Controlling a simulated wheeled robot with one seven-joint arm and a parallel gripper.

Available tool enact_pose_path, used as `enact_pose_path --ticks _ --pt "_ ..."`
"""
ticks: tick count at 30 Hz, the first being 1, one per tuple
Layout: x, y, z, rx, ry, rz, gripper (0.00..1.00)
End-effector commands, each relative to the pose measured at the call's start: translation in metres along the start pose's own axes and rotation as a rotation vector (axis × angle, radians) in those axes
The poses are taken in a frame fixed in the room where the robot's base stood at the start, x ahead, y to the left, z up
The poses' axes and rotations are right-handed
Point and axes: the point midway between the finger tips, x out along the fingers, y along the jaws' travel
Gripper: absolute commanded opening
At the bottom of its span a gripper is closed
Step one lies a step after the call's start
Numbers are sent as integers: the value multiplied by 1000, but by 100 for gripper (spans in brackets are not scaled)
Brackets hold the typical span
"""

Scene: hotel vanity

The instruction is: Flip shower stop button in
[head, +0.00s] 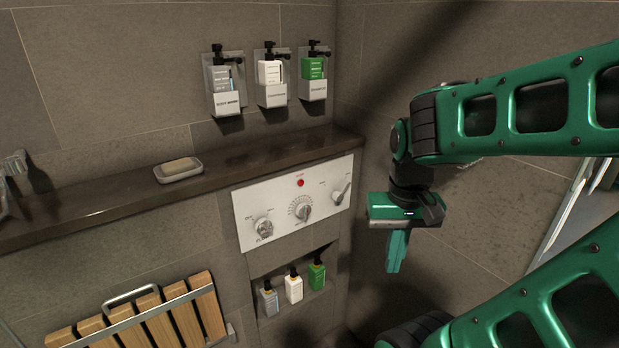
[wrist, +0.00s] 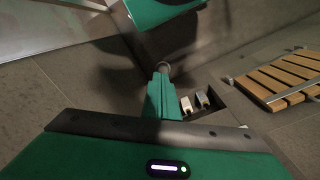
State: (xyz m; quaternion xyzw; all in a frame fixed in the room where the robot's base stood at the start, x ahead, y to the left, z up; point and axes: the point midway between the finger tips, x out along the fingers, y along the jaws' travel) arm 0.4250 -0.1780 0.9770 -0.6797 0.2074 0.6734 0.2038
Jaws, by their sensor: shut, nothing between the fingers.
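The shower stop button (head: 300,183) is a small red round button near the top middle of a white control panel (head: 280,233) in the head view. Below it on the panel are a central dial (head: 303,213), a left knob (head: 264,226) and a right lever knob (head: 341,191). My gripper (head: 394,268) is shut and empty, pointing down, to the right of the panel and apart from it. In the wrist view its fingers (wrist: 163,80) are together. The button and panel do not show in the wrist view.
A dark ledge (head: 110,200) with a soap dish (head: 178,172) runs above the panel. Dispensers (head: 271,82) hang on the wall above. A niche below the panel holds bottles (head: 293,287). A slatted wooden seat (head: 150,322) is at lower left. Space before the panel is clear.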

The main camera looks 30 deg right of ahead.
Motion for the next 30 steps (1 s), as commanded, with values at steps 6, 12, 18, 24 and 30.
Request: enact_pose_path --ticks 6,12,18,24,30 --pt "-19 -50 -62 253 189 29 0" --pt "-49 -106 -150 558 432 -52 0" --pt "-73 -155 -199 750 573 -182 0" --pt "-81 -172 -212 811 611 -236 0" --pt "-81 -172 -212 810 611 -237 0"
